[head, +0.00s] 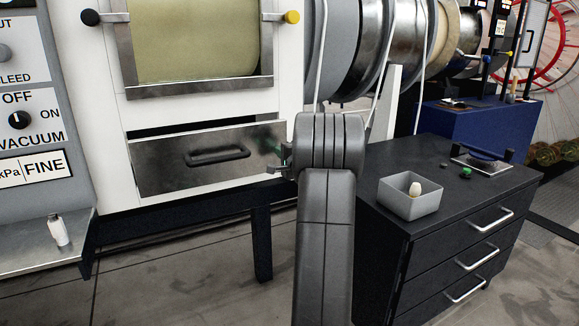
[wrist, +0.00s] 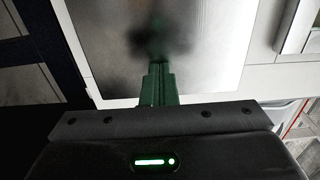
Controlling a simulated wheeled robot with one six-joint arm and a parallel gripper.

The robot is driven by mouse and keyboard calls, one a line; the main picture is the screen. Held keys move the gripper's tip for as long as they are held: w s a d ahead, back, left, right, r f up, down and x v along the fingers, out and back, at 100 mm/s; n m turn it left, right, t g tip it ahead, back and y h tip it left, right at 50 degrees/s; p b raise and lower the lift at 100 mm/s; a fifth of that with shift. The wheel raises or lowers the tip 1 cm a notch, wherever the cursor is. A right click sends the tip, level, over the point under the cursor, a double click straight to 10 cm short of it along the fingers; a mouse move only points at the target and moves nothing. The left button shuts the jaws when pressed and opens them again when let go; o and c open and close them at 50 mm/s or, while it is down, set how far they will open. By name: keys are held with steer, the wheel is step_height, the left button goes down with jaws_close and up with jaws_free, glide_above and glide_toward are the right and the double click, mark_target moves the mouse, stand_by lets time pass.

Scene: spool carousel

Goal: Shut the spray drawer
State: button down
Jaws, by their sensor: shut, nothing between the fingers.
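The spray drawer (head: 165,168) has a bare metal front with a dark bar handle (head: 217,155), set low in a white cabinet. A dark gap runs along its top edge, and the front seems to stand a little out from the cabinet. My gripper (head: 286,160) is at the right end of the drawer front. In the wrist view, its green fingers (wrist: 157,84) are together and empty, pointing at the metal front (wrist: 205,50), which shows their dark, blurred reflection. I cannot tell whether the fingertips touch it. My arm hides the area right of the drawer.
A black cabinet (head: 440,185) stands to the right, with a grey bin (head: 409,197) holding a pale object on top. A metal-framed window (head: 197,92) is above the drawer. At the left, a small white bottle (head: 58,230) stands on a ledge below the control panel.

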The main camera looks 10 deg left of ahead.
steer(key=x, duration=0.7)
steer(key=shift+w+a, duration=0.1)
steer(key=shift+r, duration=0.3)
steer(key=shift+r, duration=0.1)
